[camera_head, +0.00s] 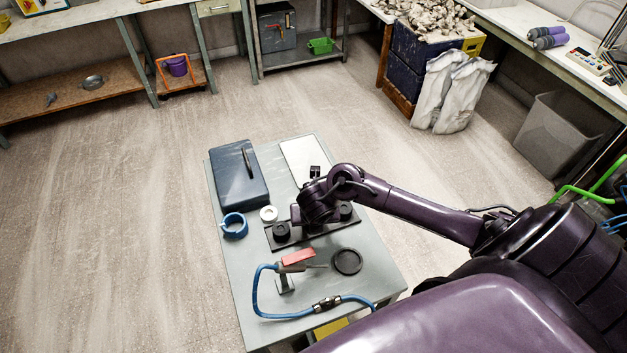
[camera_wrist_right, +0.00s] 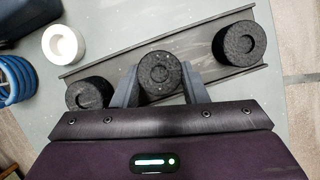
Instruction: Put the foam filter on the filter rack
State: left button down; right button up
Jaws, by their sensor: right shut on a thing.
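The filter rack is a long dark tray (camera_wrist_right: 200,65) in the right wrist view; it also shows on the small table in the head view (camera_head: 318,234). A black foam filter (camera_wrist_right: 160,73), a speckled short cylinder with a central hole, sits between the fingers of my right gripper (camera_wrist_right: 160,80), which is shut on it. It overlaps the middle of the rack; I cannot tell whether it touches it. Similar black cylinders stand at the rack's left end (camera_wrist_right: 90,93) and right end (camera_wrist_right: 238,43). In the head view my wrist hides the held filter. My left gripper is not in view.

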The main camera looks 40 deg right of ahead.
jog(key=o, duration=0.9)
jog(key=shift+o, duration=0.2)
jog(key=shift+r+p, duration=0.35)
jog(key=shift+r, duration=0.05)
jog(key=p+v, duration=0.6)
jog(key=v, duration=0.5)
jog(key=shift+s+r, duration=0.2)
